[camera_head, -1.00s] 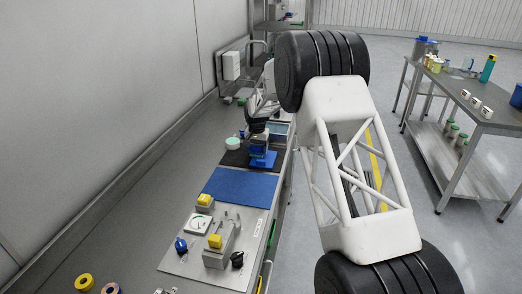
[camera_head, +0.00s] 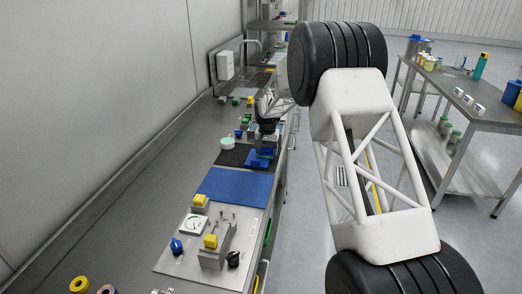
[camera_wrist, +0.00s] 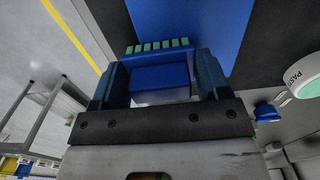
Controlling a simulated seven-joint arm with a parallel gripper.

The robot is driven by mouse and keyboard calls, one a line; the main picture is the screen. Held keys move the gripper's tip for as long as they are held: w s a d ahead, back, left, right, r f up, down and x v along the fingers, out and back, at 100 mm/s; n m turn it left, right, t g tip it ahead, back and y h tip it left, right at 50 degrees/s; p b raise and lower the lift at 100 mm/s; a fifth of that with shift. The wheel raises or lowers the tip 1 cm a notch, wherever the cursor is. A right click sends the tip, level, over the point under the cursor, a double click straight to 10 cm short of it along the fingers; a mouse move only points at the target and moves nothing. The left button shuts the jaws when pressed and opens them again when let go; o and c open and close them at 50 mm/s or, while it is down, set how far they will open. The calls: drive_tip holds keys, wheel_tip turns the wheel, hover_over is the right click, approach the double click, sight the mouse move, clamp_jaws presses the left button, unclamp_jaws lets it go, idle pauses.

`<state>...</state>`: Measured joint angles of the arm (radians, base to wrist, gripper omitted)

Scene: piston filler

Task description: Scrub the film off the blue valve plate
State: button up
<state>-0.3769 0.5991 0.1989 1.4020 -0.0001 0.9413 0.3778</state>
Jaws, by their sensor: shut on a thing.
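My gripper (camera_wrist: 160,78) is shut on a blue block (camera_wrist: 160,78) with a row of green bristle-like tufts (camera_wrist: 158,46) along its far edge, a brush by its look. In the head view my gripper (camera_head: 265,140) is low over the dark mat (camera_head: 234,156). A blue piece (camera_head: 259,160) shows just below the gripper; I cannot tell whether it is the brush or a blue plate. A flat blue panel (camera_head: 235,185) lies just nearer on the counter, and a blue surface (camera_wrist: 180,22) fills the top of the wrist view. No film can be made out.
A round pale-green-topped dish (camera_head: 228,143) stands left of my gripper; it also shows in the wrist view (camera_wrist: 308,82). Bottles stand on the right table (camera_head: 475,112).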

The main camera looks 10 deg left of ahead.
drive_tip(key=shift+d+r, duration=0.1)
drive_tip(key=shift+d, duration=0.2)
drive_tip(key=shift+r, duration=4.05)
